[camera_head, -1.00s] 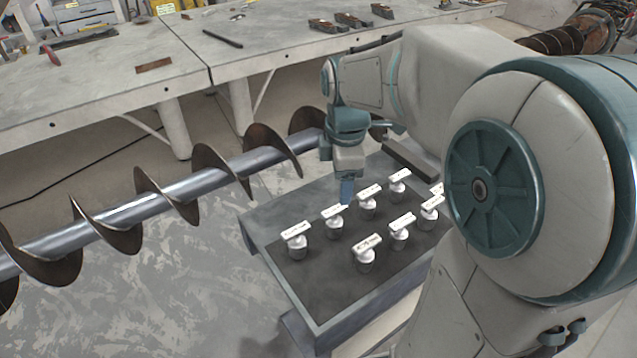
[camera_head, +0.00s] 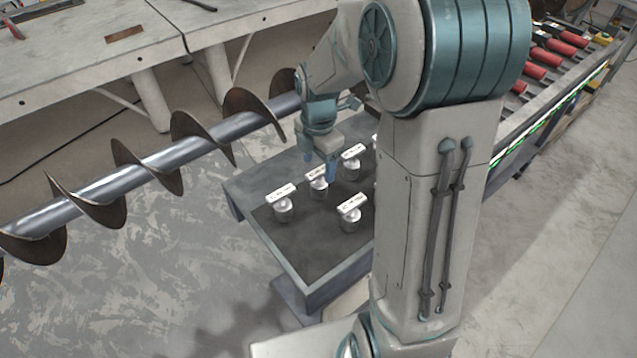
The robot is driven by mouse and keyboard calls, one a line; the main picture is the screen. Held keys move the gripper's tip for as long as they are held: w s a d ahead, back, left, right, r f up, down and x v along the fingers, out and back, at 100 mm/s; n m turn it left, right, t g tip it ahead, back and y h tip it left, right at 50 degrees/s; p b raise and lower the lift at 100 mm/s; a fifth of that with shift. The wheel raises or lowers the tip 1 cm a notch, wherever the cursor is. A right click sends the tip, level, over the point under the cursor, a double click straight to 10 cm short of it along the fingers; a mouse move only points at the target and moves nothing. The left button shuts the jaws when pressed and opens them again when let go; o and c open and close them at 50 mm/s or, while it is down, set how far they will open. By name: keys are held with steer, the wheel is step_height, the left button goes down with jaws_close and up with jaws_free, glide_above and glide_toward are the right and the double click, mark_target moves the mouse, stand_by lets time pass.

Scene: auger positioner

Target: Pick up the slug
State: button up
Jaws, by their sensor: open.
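Several small silvery slugs with white label tags stand upright on a dark grey table. One slug (camera_head: 282,208) is at the left, one slug (camera_head: 318,187) is near the middle, one slug (camera_head: 350,215) is at the front, and one slug (camera_head: 350,168) is to the right of my gripper. Contact cannot be told. My arm hides the table's right part and other slugs.
The table (camera_head: 330,290) has bare surface at its front. A large auger (camera_head: 150,170) with a steel shaft runs behind it on the left. A grey workbench (camera_head: 80,60) stands at the back. A rack with red-ended cylinders (camera_head: 560,60) is at the right.

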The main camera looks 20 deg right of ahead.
mark_target(319, 170)
steer(key=shift+s+d+f+p, duration=0.1)
steer(key=shift+f+p, duration=0.2)
steer(key=shift+f, duration=1.1)
steer(key=shift+s+f+p, duration=0.1)
steer(key=shift+f+p, duration=0.2)
steer(key=shift+f, duration=1.05)
steer(key=c, duration=1.2)
steer(key=shift+w+r, duration=0.1)
steer(key=shift+r, duration=0.05)
